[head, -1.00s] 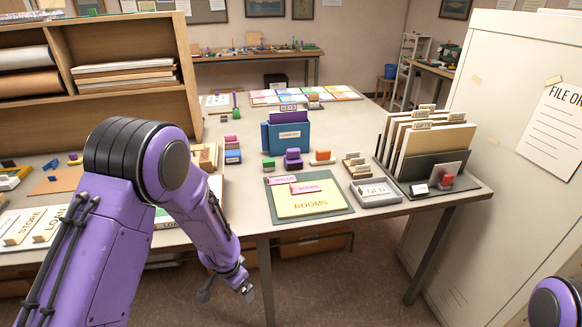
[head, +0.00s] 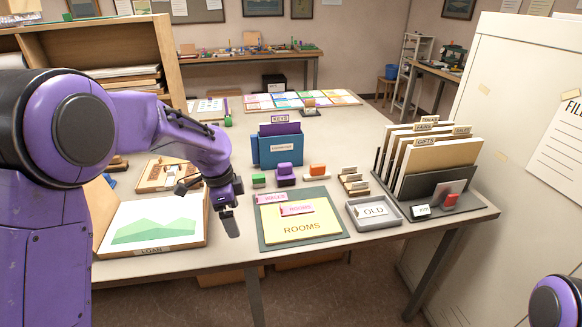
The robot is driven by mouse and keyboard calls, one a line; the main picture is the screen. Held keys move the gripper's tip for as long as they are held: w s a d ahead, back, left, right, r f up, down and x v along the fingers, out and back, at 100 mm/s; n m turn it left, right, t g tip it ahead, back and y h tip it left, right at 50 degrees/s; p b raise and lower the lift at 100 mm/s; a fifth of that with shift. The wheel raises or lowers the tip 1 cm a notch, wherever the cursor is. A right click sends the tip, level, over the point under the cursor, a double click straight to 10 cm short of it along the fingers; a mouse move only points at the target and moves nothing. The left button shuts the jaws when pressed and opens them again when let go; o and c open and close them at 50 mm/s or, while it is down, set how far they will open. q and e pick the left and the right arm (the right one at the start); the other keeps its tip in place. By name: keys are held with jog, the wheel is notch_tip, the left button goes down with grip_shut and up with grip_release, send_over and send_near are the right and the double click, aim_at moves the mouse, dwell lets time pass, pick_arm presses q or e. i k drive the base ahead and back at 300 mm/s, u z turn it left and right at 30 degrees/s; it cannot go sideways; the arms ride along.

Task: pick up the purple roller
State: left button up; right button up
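The purple roller (head: 286,173) stands on the table behind the green mat, between a small green block (head: 258,180) and an orange-and-white block (head: 317,171). It is in front of the blue folder box. My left gripper (head: 206,208) hangs over the table to the left of the roller, near the corner of the picture board. Its two fingers are spread apart with nothing between them. It does not touch the roller. My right gripper is outside the view; only a purple part of that arm shows at the bottom right.
A blue folder box (head: 277,149) stands behind the roller. The green mat (head: 268,239) with paper slips lies in front. To the right are small card holders (head: 353,181), a grey OLD tray (head: 373,212) and a file rack (head: 430,165). A picture board (head: 150,222) lies at left.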

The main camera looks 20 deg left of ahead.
aim_at(285, 173)
jog(key=i, duration=1.15)
